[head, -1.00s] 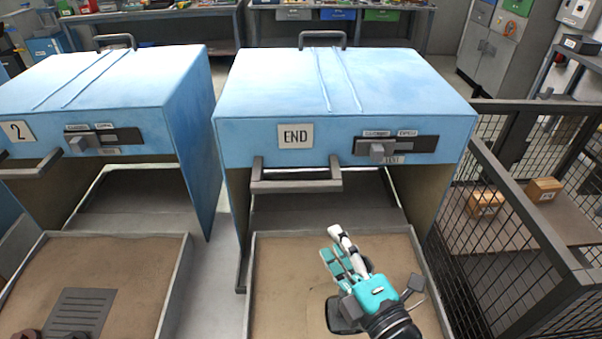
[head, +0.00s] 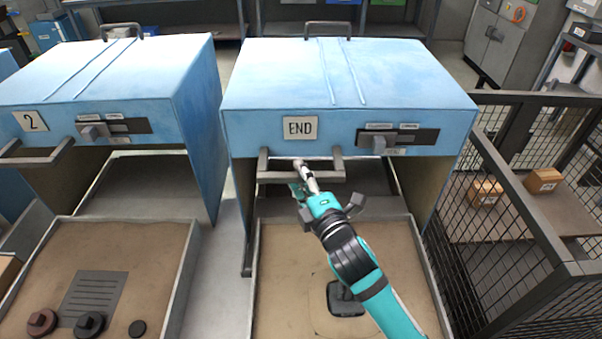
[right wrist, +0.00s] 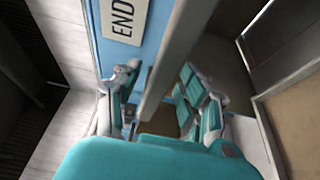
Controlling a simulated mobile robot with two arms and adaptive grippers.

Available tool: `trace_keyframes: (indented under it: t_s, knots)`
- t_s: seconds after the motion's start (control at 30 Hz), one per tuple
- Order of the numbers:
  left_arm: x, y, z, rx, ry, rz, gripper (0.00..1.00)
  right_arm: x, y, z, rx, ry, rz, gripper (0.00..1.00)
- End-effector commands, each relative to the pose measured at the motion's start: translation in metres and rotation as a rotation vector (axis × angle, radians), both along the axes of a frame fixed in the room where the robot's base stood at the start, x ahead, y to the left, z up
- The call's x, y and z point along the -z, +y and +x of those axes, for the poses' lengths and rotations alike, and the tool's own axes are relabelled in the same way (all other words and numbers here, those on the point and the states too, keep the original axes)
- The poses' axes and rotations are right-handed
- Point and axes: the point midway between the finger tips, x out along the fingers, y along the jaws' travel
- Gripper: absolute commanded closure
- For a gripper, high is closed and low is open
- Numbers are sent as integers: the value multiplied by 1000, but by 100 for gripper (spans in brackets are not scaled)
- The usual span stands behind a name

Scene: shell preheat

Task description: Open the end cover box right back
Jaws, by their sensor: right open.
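The END cover box (head: 350,90) is a blue hood with an "END" plate (head: 300,128) on its front. Its hood stands level, with an open space below the front panel. A grey bar handle (head: 330,174) sticks out from the lower front edge. My right gripper (head: 303,176) is at this handle, near its middle. In the right wrist view, the handle bar (right wrist: 183,48) passes between the spread teal fingers of the right gripper (right wrist: 160,80). The fingers are open and not closed on the bar. My left gripper is not in view.
A similar blue box marked 2 (head: 110,85) stands to the left, its tray (head: 185,275) holding round dark parts. A dark object (head: 343,300) lies in the END box's tray (head: 430,265). A black mesh fence (head: 500,200) stands close on the right.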

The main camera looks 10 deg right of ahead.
Motion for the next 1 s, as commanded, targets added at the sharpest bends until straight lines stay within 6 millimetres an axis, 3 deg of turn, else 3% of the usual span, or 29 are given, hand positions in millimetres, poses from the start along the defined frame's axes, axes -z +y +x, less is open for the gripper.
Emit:
trace_keyframes:
  t_s: [0.33,0.67,1.0]
  knots:
    - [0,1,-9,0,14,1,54,0,1,4,0,0,0,58]
    - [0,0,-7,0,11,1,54,0,1,4,0,0,0,100]
    - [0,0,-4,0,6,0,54,0,1,4,0,0,1,100]
